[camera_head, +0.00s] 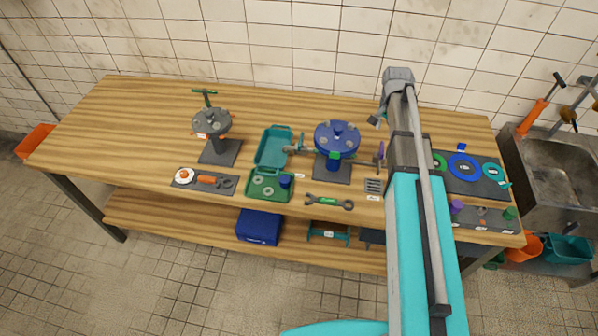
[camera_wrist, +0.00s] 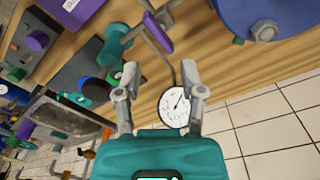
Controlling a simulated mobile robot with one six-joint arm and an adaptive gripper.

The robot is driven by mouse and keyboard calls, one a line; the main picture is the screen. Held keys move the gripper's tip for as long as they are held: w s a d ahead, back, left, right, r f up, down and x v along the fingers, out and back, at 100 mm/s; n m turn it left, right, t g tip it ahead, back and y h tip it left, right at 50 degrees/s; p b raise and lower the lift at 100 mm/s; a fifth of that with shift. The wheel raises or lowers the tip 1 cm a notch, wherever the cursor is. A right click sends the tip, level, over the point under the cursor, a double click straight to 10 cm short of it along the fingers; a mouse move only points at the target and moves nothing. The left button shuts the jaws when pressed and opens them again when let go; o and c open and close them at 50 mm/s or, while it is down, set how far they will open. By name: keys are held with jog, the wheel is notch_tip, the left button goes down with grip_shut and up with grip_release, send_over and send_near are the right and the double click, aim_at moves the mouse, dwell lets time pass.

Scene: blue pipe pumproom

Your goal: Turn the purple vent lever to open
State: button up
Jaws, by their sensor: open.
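The purple vent lever (camera_wrist: 158,33) is at the top middle of the wrist view, on grey pipework. In the head view, the purple lever (camera_head: 381,150) shows as a thin strip just left of my arm. A round white gauge (camera_wrist: 175,105) on a thin stem hangs below the lever in the wrist view. My gripper (camera_wrist: 160,70) is open, with its fingers apart and the gauge stem between them in the picture. The lever appears beyond the fingertips, and no contact is visible. In the head view my arm hides most of the gripper.
A blue flanged wheel (camera_head: 337,138) stands left of the lever on the wooden bench (camera_head: 130,125). A sink (camera_head: 560,175) is at right.

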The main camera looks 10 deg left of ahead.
jog(key=s+a+f+n+h+b, duration=0.1)
jog(key=s+a+f+n+b, duration=0.2)
jog(key=f+n+b, duration=0.1)
jog(key=s+a+f+n+t+b, duration=0.1)
jog(key=s+a+f+n+b, duration=0.3)
jog(key=f+b, duration=0.3)
jog(key=s+a+f+n+t+h+b, duration=0.1)
jog(key=s+a+f+n+b, duration=0.2)
jog(key=a+f+n+b, duration=0.1)
jog(key=shift+s+f+n+h+b, duration=0.2)
jog(key=shift+f+n+b, duration=0.15)
jog(key=shift+f+b, duration=0.25)
jog(key=shift+s+f+n+h+b, duration=0.15)
jog(key=shift+f+n+b, duration=0.25)
jog(key=shift+b, duration=0.25)
jog(key=w+a+n+t+h+b, duration=0.1)
jog(key=a+n+t, duration=0.1)
jog(key=a+n, duration=0.4)
jog(key=w+a+r+n+t+b, duration=0.1)
jog(key=w+a+n+t, duration=0.1)
jog(key=a+n, duration=0.4)
jog(key=shift+a+r+t+h+b, duration=0.2)
jog(key=shift+a+t+h+b, duration=0.3)
jog(key=shift+a, duration=1.6)
